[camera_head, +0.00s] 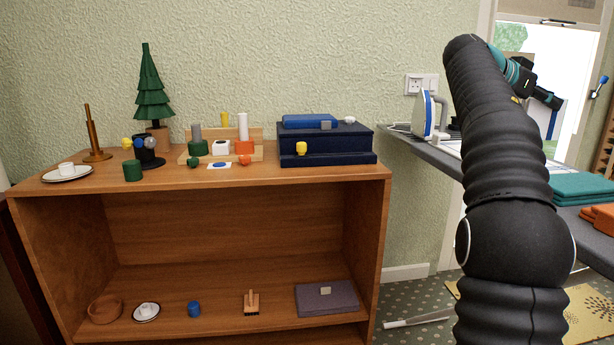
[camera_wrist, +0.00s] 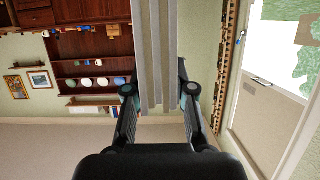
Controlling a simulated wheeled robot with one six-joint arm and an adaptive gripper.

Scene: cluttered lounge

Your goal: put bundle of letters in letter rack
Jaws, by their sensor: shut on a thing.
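My gripper (camera_wrist: 159,92) is shut on a pale grey, layered, upright bundle, which I take to be the bundle of letters (camera_wrist: 158,45). Its strips run from the top edge of the wrist view down between the two fingers. In the head view my arm reaches away at the right, and my gripper there is small and partly hidden. A white and blue thing shows beside it, and I cannot tell whether it is the held bundle. I cannot surely pick out the letter rack in either view.
A wooden shelf unit (camera_head: 120,187) stands at left with a small tree (camera_head: 153,90), dark blue boxes (camera_head: 340,143) and small items. A grey board (camera_head: 432,154) at right bears an iron (camera_head: 424,113) and teal cloths (camera_head: 580,187). The wrist view shows wall shelves (camera_wrist: 95,68) with dishes.

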